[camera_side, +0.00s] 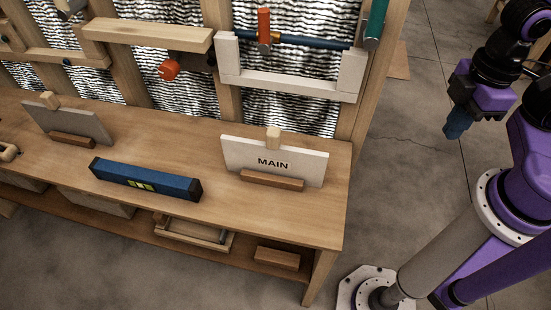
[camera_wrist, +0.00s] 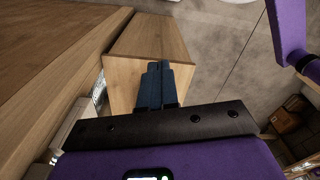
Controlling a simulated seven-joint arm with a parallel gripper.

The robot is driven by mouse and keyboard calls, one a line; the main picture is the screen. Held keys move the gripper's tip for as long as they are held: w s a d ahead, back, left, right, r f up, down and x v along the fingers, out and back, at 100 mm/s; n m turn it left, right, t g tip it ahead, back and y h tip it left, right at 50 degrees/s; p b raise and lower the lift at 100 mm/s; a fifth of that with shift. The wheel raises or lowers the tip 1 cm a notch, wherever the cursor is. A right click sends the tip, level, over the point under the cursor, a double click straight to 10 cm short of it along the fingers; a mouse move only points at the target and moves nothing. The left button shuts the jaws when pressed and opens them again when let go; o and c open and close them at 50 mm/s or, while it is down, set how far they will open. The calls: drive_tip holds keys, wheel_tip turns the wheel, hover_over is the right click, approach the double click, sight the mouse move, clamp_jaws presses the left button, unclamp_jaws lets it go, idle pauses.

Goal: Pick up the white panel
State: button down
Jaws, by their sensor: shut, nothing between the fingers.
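The white panel (camera_side: 274,160), marked "MAIN", stands upright and leans back slightly in a brown wooden holder (camera_side: 272,181) near the right end of the workbench. A small wooden block (camera_side: 273,134) sticks up at the middle of its top edge. My gripper (camera_side: 456,130) is over the floor to the right of the bench, well apart from the panel. Its blue fingers are together and empty, and they also show in the wrist view (camera_wrist: 157,82). I cannot make out the panel in the wrist view.
A blue level (camera_side: 146,180) lies left of the panel on the bench (camera_side: 215,205). A grey panel (camera_side: 68,122) stands in another holder at the far left. Behind rises a stud wall with a blue pipe (camera_side: 310,42) and a red valve (camera_side: 169,69). Between bench and gripper is open floor.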

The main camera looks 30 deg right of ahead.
drive_tip(key=c, duration=1.8)
unclamp_jaws()
drive_tip(key=o, duration=1.1)
drive_tip(key=shift+r, duration=0.1)
